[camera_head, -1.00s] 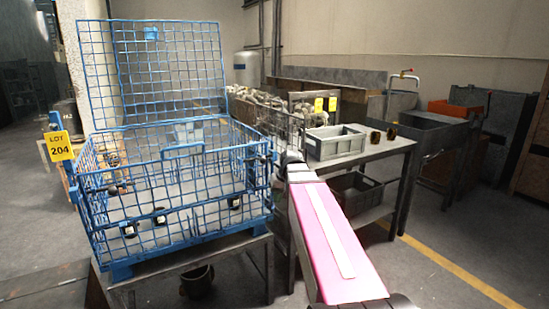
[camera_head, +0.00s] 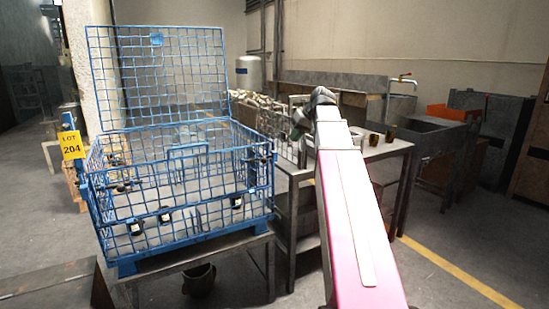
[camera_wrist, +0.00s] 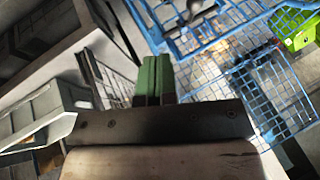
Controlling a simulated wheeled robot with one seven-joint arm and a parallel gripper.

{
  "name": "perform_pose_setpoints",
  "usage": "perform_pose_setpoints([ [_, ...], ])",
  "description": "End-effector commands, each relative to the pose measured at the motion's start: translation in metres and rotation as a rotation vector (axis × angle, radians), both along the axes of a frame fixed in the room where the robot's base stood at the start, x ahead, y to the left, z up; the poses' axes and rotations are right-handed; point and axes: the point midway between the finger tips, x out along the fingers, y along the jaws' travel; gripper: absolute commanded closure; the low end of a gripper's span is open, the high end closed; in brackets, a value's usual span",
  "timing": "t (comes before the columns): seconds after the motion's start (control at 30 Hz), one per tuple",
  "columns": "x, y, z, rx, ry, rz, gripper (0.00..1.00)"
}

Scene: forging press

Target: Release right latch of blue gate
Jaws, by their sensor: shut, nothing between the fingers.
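The blue wire cage (camera_head: 180,238) stands on a table at left, with its mesh lid (camera_head: 160,75) raised at the back. Its front mesh panel faces me. Small dark fittings sit on the front and right corner, but I cannot tell which is the right latch. My gripper (camera_head: 300,122) is right of the cage, apart from it, its fingers small in the head view. In the wrist view, my green fingers (camera_wrist: 151,78) are together with nothing held. The blue mesh (camera_wrist: 262,92) shows to their right there, apart from the fingertips.
A grey bin (camera_wrist: 35,118) shows at left in the wrist view; my arm covers it in the head view. A metal table (camera_head: 385,150) with dark cups stands right of the cage. Open floor lies at right.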

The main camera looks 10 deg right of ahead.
Motion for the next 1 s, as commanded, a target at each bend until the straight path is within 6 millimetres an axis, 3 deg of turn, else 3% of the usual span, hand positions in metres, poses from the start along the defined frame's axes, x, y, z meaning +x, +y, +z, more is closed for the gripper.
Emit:
perform_pose_setpoints([
  [0.2,0.0,-0.002,0.009,0.004,-0.008,0.007,1.0],
  [0.57,0.001,0.001,0.004,0.004,-0.008,0.007,1.0],
  [1.0,0.021,0.032,-0.052,0.003,-0.005,0.007,1.0],
])
